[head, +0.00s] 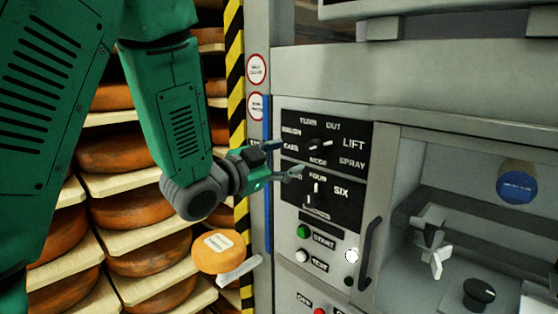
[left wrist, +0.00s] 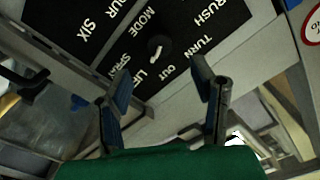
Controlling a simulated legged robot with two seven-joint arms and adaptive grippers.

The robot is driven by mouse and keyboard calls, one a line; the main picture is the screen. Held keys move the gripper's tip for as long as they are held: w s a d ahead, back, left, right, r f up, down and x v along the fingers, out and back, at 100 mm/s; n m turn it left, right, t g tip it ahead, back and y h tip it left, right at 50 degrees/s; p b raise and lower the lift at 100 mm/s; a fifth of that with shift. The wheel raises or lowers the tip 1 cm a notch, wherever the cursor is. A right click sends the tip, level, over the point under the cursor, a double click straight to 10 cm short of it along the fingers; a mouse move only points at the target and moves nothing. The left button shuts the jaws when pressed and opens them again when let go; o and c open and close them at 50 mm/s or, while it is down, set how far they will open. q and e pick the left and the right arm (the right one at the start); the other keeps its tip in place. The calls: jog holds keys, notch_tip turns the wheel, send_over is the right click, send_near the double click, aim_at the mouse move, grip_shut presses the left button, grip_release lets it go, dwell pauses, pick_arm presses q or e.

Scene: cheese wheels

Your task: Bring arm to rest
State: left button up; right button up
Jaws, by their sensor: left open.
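My left arm comes in from the left in the head view. Its gripper (head: 280,161) is open and empty in front of the black control panel (head: 293,205). The fingers point right toward the panel, near the upper mode knob (head: 318,143). In the left wrist view the open fingers of the left gripper (left wrist: 168,92) stand wide apart, with the mode knob (left wrist: 158,48) beyond them and not between the fingertips. A lower knob (head: 316,194) sits under it on the panel. My right gripper is in neither view.
Racks of orange cheese wheels (head: 150,255) stand at the left. A black-and-yellow striped post (head: 236,80) lies between racks and machine. A black handle (head: 369,252) and a green start button (head: 303,231) are below the panel. A recess with a grey clamp (head: 430,240) opens at right.

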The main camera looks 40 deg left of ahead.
pick_arm(q)
jog(key=shift+s+d, duration=0.1)
jog(key=shift+s, duration=0.9)
